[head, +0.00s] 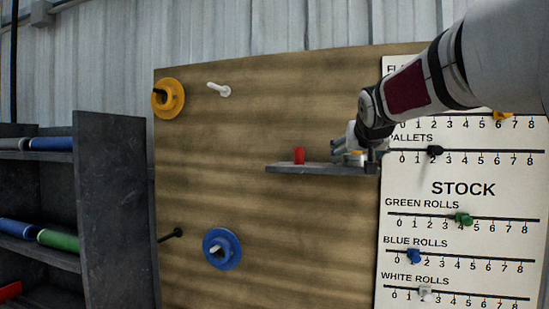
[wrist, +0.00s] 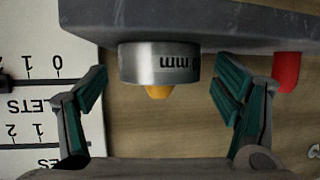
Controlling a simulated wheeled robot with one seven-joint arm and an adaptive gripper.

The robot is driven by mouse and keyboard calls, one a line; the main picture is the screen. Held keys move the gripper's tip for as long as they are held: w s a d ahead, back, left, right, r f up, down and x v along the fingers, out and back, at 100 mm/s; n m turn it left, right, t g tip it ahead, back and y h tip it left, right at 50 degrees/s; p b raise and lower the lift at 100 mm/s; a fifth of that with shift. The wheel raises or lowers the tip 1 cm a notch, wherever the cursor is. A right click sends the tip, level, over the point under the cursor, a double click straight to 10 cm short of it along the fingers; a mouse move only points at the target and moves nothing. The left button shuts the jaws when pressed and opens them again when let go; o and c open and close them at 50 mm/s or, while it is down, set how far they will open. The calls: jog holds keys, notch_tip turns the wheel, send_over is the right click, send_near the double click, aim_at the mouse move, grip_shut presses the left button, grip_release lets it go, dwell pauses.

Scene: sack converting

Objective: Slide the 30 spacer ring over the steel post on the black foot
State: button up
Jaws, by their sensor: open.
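A silver ring (wrist: 150,66), with printing ending in "mm" partly readable, rests on a dark wall shelf (wrist: 215,22); the wrist view is upside down. The shelf also shows in the head view (head: 310,168). My gripper (wrist: 158,82) is open. Its two fingers are on either side of the ring, with a gap on each side, and it holds nothing. In the head view my gripper (head: 352,145) is at the shelf's right end and hides most of the ring. I cannot make out a steel post on a black foot in either view.
A red cylinder (head: 299,156) stands on the shelf left of my gripper. An orange tip (wrist: 158,92) shows past the ring. The board carries a yellow spool (head: 168,98), white peg (head: 219,90), black peg (head: 171,235) and blue spool (head: 222,249). A stock chart (head: 463,187) is right.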

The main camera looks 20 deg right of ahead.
jog(key=shift+r, duration=0.1)
jog(key=c, duration=1.7)
jog(key=shift+o, duration=0.2)
